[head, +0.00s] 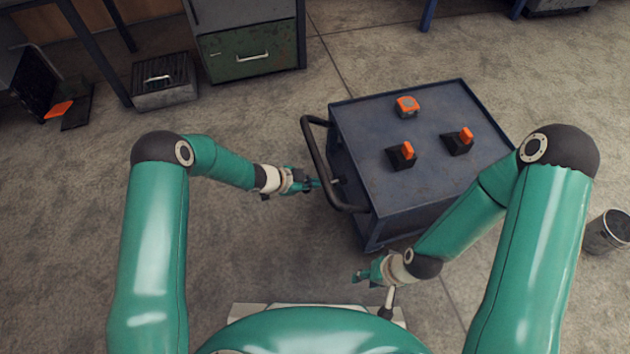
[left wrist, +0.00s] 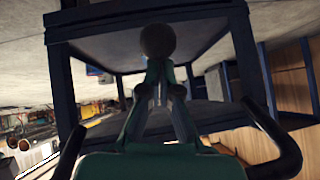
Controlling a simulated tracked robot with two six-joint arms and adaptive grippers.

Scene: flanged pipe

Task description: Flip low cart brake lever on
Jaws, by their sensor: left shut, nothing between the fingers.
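The low cart (head: 350,115) is dark blue with a black push handle (head: 318,160) on its left side. In the left wrist view, a dark round knob (left wrist: 158,40), which looks like the brake lever's end, is right in front of my left fingertips. I cannot tell whether they touch it, or which way the lever is set. My left gripper (head: 313,184) is shut and empty, low at the handle side of the cart; it also shows in the left wrist view (left wrist: 160,75). My right gripper (head: 363,274) hangs in front of the cart's near corner, apart from it; its opening is unclear.
Several orange-and-black parts, such as a black block with an orange top (head: 402,156), stand on the cart top. A bin (head: 607,232) is at the right. A grey toolbox (head: 163,88) and a green drawer cabinet (head: 250,50) stand behind left. The floor left of the cart is clear.

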